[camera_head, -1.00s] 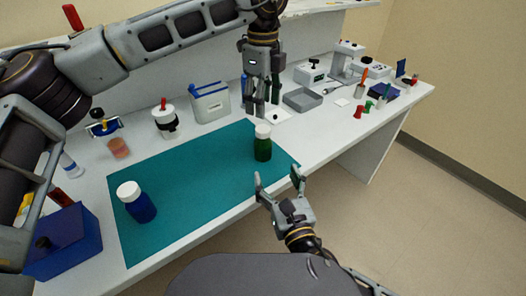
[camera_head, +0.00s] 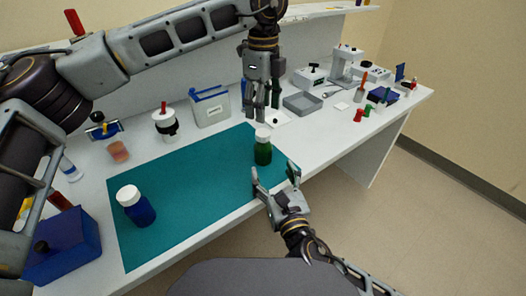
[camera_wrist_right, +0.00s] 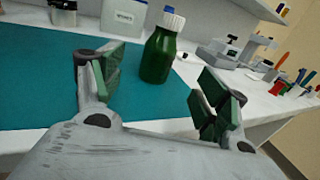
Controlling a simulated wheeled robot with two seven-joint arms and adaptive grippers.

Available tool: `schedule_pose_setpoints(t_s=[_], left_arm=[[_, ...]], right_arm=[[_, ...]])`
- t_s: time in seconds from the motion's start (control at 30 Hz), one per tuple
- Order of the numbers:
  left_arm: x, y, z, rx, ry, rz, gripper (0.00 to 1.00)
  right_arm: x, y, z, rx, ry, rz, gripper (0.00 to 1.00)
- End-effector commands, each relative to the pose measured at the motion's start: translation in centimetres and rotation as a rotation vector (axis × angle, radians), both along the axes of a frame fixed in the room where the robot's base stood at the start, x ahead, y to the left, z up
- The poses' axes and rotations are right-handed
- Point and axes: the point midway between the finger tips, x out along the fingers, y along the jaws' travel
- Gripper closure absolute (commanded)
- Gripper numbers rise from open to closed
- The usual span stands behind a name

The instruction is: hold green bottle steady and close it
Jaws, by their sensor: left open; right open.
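The green bottle (camera_head: 263,154) stands upright on the teal mat (camera_head: 190,205), with a white cap on its top. My right gripper (camera_head: 275,183) is open and empty at the mat's front edge, a little in front of the bottle.
A blue bottle (camera_head: 136,206) with a white cap stands at the mat's left. A blue box (camera_head: 62,246) is at the front left. A grey tray (camera_head: 302,104) and a white-grey container (camera_head: 210,106) stand behind. The mat between the two bottles is clear.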

Motion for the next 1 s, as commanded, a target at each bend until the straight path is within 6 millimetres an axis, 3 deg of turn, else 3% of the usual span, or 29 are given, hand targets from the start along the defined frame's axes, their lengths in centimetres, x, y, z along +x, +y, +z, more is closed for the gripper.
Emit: schedule_pose_setpoints(t_s=[0.7, 1.0], left_arm=[[0.0, 0.0, 0.0, 0.0, 0.0, 0.0, 0.45], [0.0, 0.0, 0.0, 0.0, 0.0, 0.0, 0.45]], right_arm=[[7.9, 2.1, 0.1, 0.001, -0.001, -0.001, 0.26], [10.1, 2.7, 0.0, 0.0, 0.0, 0.0, 0.26]])
